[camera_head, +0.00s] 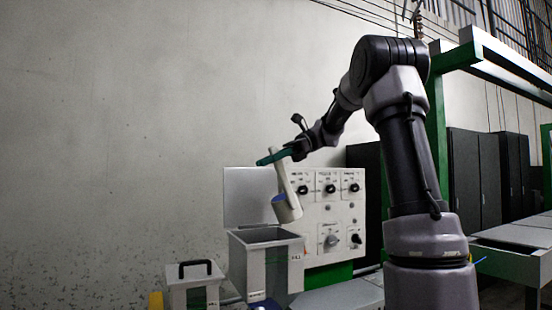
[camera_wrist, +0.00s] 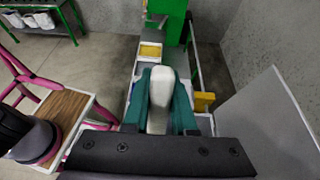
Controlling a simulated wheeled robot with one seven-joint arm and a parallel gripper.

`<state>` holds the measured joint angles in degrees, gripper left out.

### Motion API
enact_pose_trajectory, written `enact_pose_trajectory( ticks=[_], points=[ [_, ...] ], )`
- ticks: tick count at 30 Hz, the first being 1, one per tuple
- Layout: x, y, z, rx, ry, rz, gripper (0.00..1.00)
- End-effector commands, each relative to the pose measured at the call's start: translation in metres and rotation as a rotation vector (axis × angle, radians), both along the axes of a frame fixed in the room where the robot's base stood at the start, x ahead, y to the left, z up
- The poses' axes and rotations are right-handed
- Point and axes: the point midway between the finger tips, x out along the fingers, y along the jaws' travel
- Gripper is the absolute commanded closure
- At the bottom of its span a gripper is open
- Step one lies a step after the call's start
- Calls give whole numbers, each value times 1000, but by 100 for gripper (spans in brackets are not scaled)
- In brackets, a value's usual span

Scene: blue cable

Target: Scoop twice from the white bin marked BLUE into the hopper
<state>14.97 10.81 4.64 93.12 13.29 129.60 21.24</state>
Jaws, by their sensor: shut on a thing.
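My gripper (camera_head: 282,156) has teal fingers shut on the pale handle of a scoop (camera_head: 288,210). The scoop hangs down, tilted, above an open grey-walled container (camera_head: 241,262) with small lettering on its front, perhaps the hopper. Blue shows at the scoop's mouth; I cannot tell if it is material or the scoop's colour. In the wrist view the scoop handle (camera_wrist: 160,90) stands between the teal fingers, and the cup is hidden. No bin label reading BLUE is legible. A blue patch (camera_head: 263,303) shows at the head view's bottom edge.
A lidded box (camera_head: 195,285) with a black handle stands left of the open container. A pale upright panel (camera_head: 248,190) rises behind it, beside a control panel with knobs (camera_head: 328,207). In the wrist view, a yellow-filled tray (camera_wrist: 150,51) and a wooden-topped pink-framed stool (camera_wrist: 57,115) show.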

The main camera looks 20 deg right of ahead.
Motion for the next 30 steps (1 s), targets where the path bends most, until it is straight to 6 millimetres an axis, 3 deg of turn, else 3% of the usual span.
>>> enact_pose_trajectory(
  ticks=[5,30],
  points=[
    [-4,17,-5,-124,-31,3,100],
    [-14,69,-71,-639,-130,3,100]
  ],
)
